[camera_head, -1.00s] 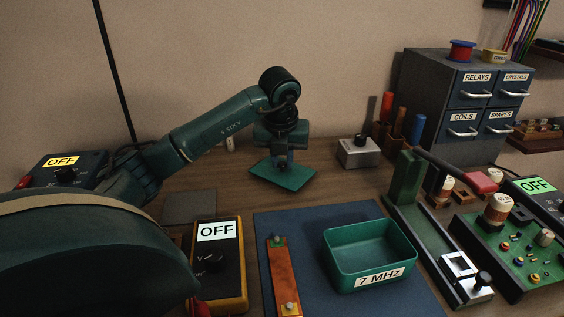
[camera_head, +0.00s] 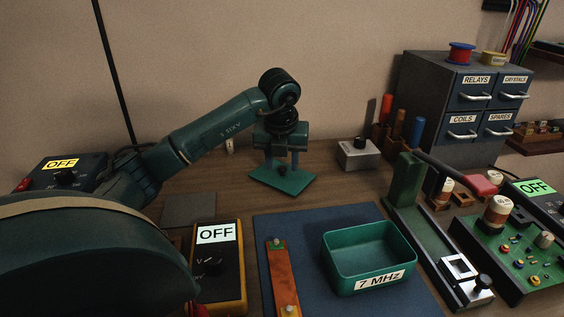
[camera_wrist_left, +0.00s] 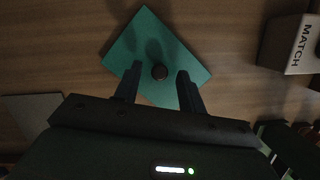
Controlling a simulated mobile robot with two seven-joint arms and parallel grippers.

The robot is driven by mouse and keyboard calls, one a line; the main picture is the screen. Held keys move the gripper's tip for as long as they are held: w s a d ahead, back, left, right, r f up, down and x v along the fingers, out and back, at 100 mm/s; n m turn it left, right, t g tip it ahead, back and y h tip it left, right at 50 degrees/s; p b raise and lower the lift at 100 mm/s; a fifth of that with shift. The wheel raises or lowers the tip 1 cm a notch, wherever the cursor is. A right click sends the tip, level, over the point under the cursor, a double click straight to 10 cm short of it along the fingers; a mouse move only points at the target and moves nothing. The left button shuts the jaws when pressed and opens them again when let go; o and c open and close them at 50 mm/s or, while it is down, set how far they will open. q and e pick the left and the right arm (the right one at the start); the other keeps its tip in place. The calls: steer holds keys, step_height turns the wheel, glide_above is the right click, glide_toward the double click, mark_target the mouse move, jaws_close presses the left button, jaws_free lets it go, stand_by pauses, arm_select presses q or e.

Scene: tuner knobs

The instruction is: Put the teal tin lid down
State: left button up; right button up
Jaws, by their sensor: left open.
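The teal tin lid (camera_head: 284,182) lies flat on the wooden bench, behind the blue mat. My left gripper (camera_head: 282,163) points down over the lid. The teal tin (camera_head: 345,275), labelled 7 MHz, stands open on the blue mat. My right gripper is not in view.
A small box with a knob (camera_head: 358,155), marked MATCH in the wrist view, stands right of the lid. A yellow meter reading OFF (camera_head: 219,264) stands in front. A grey drawer cabinet (camera_head: 425,95) is at the back right. Bare bench lies around the lid.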

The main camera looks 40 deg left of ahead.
mark_target(281, 183)
arm_select(q)
steer(key=p+v, duration=0.3)
steer(key=v, duration=0.8)
steer(key=shift+r, duration=0.2)
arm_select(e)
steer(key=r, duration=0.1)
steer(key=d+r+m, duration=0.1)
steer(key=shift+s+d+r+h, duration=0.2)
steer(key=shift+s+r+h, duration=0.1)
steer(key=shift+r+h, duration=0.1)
arm_select(q)
steer(key=shift+s+d, duration=0.1)
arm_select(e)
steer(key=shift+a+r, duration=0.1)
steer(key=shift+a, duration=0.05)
